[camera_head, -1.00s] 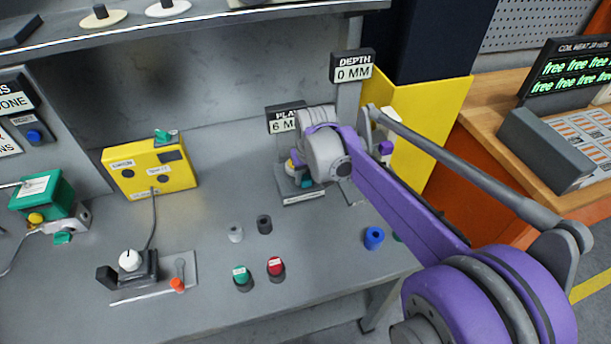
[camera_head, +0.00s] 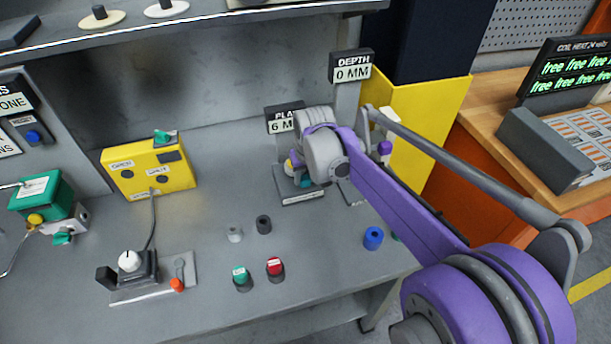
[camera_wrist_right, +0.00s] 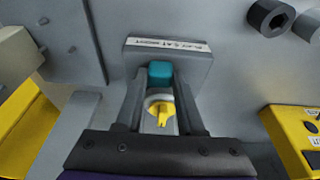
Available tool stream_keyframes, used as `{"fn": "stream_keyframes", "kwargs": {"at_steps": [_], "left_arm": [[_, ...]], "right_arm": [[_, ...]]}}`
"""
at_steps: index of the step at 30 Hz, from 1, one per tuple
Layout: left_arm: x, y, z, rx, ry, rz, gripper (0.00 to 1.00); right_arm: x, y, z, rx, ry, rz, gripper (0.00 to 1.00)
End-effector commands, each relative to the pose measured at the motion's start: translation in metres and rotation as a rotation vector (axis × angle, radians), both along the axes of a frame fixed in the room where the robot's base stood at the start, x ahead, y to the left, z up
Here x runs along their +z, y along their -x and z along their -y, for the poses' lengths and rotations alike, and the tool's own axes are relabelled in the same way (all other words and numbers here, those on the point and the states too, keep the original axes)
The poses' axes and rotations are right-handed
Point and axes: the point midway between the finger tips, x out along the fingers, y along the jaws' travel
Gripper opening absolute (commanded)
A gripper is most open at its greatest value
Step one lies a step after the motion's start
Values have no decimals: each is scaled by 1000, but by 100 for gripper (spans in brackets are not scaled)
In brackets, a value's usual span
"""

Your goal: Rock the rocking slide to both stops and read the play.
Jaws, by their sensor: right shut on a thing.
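The rocking slide is a small teal block (camera_wrist_right: 160,72) on a grey labelled base plate (camera_wrist_right: 172,55) in the right wrist view. My right gripper (camera_wrist_right: 160,84) has its two fingertips on either side of the block and is shut on it. A yellow knob (camera_wrist_right: 162,115) on a pale round seat shows between the fingers. In the head view my right gripper's wrist hides most of the fixture; its base plate (camera_head: 302,198) shows below. The PLAY display (camera_head: 284,122) reads 6, its right part hidden by my arm. My left gripper is not in view.
A DEPTH display (camera_head: 352,70) reads 0 MM. A yellow box (camera_head: 150,178) stands on the bench, left of the fixture. Green (camera_head: 242,276) and red (camera_head: 275,268) buttons, grey and black posts and a blue cylinder (camera_head: 373,238) stand nearer the front. Bare bench lies between them.

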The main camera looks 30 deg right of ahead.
Motion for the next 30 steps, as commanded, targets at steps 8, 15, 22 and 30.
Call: {"fn": "stream_keyframes", "kwargs": {"at_steps": [8,15,22,30], "left_arm": [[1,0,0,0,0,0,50],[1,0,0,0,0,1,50],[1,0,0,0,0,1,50],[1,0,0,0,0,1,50]], "right_arm": [[0,-2,-4,0,0,2,0],[0,-3,-8,2,-1,2,0],[0,-3,-10,2,-1,2,0],[0,-3,-9,1,-1,1,64]]}}
